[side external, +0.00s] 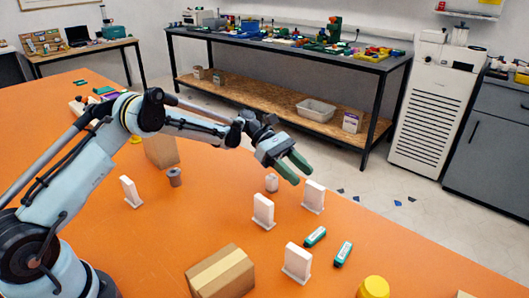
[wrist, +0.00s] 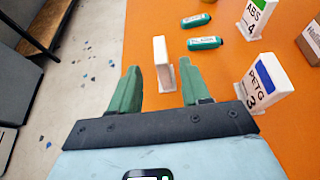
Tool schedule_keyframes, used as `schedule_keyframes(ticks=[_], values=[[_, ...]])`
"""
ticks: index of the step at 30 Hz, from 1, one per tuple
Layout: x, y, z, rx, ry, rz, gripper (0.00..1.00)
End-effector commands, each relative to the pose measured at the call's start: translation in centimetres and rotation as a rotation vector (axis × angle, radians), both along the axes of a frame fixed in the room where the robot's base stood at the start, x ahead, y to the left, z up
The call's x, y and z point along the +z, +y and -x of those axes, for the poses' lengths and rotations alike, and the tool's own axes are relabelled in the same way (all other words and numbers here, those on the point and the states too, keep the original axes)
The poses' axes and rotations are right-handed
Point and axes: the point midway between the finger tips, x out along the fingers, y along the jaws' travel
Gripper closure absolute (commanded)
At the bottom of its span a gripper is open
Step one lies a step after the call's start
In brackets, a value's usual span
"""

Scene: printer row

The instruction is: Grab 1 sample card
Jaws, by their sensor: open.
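My gripper (side external: 302,177) has two green fingers spread apart, empty, above the table. In the wrist view the gripper (wrist: 158,68) frames a blank white upright stand (wrist: 163,50) between and beyond its fingertips. Whether it touches the stand cannot be told.
Labelled white stands "PETG 3" (wrist: 265,82) and "ABS 4" (wrist: 255,15) stand at right in the wrist view.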

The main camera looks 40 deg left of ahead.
Motion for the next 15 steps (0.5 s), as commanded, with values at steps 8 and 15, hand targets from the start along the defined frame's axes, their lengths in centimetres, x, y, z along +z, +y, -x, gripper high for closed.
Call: schedule_keyframes(ticks=[8,15], values=[[-1.0,-2.5,0.1,0.001,-0.001,-0.001,0.53],[-1.3,-4.6,0.3,-0.002,-0.001,-0.001,0.53]])
